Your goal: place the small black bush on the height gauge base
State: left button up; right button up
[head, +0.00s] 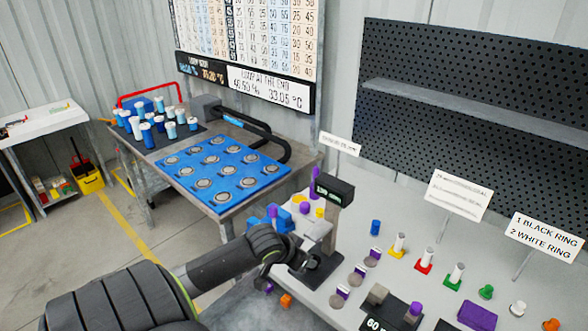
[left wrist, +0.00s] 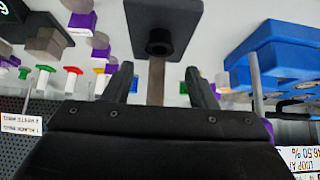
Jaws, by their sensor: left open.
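The height gauge has a black base (head: 322,279) on the bench, a grey column and a dark display (head: 333,188). A small black bush (head: 312,262) stands on this base, and in the left wrist view the bush (left wrist: 160,43) shows as a short dark cylinder against the black base (left wrist: 180,14). My left gripper (head: 284,258) is beside the base, to its left. My right gripper is in neither view.
Coloured parts on small stands (head: 423,266) and purple-topped grey blocks (head: 371,257) lie right of the gauge. Blue blocks (head: 280,222) sit close behind my gripper. A blue tray of round parts (head: 216,195) is on the other table. A perforated black panel (head: 450,140) stands behind the bench.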

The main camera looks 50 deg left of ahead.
pick_arm(q)
jog(key=shift+v, duration=2.25)
